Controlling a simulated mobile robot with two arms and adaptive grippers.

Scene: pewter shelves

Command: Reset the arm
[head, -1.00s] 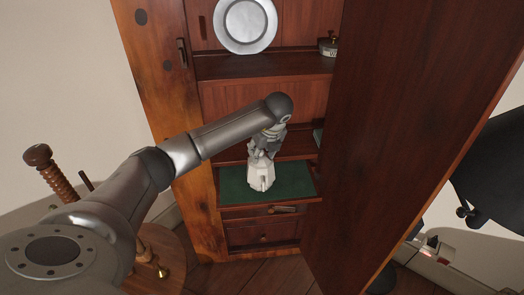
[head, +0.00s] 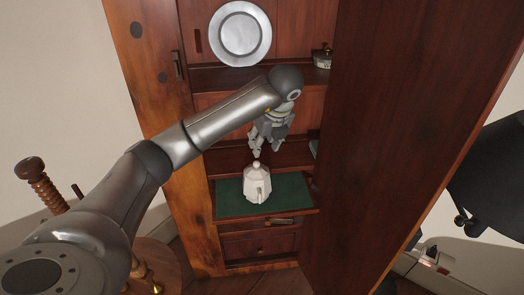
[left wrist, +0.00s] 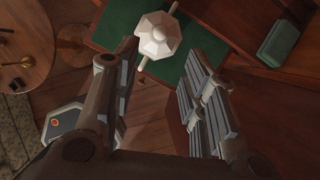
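A white faceted pot (head: 257,184) stands upright on the green-topped pull-out board (head: 292,196) of the wooden cabinet. My left gripper (head: 266,148) is just above and behind the pot in the head view, pointing down. In the left wrist view, the fingers of my left gripper (left wrist: 163,62) are spread wide with nothing between them. The pot's top (left wrist: 157,34) shows beyond the fingertips, apart from them. My right gripper is in neither view.
The open cabinet door (head: 385,130) stands close to the right of my left arm. A pewter plate (head: 240,34) and a small lidded container (head: 322,58) are on the upper shelf. A round wooden table (left wrist: 25,55) shows in the left wrist view.

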